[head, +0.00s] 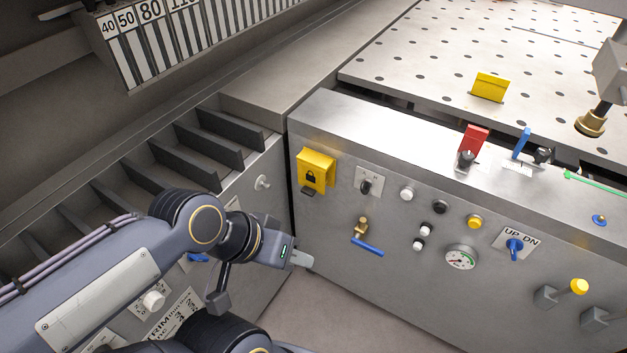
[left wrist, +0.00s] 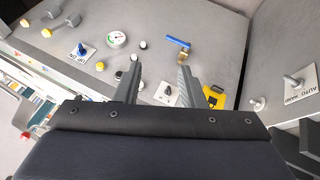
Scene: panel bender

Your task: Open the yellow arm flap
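In the left wrist view the yellow flap (left wrist: 213,97) shows just right of the fingers, partly hidden. My left gripper (head: 300,259) is below the flap, in front of the panel and apart from it. In the left wrist view its two fingers (left wrist: 158,75) are spread with nothing between them. My right gripper is not in view.
A brass valve with a blue lever (head: 367,245) is right of my left gripper. A black switch (head: 367,184), several buttons and a gauge (head: 461,257) line the panel. A yellow plate (head: 490,87) stands on the perforated table (head: 420,50). Dark steps (head: 208,140) lie left.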

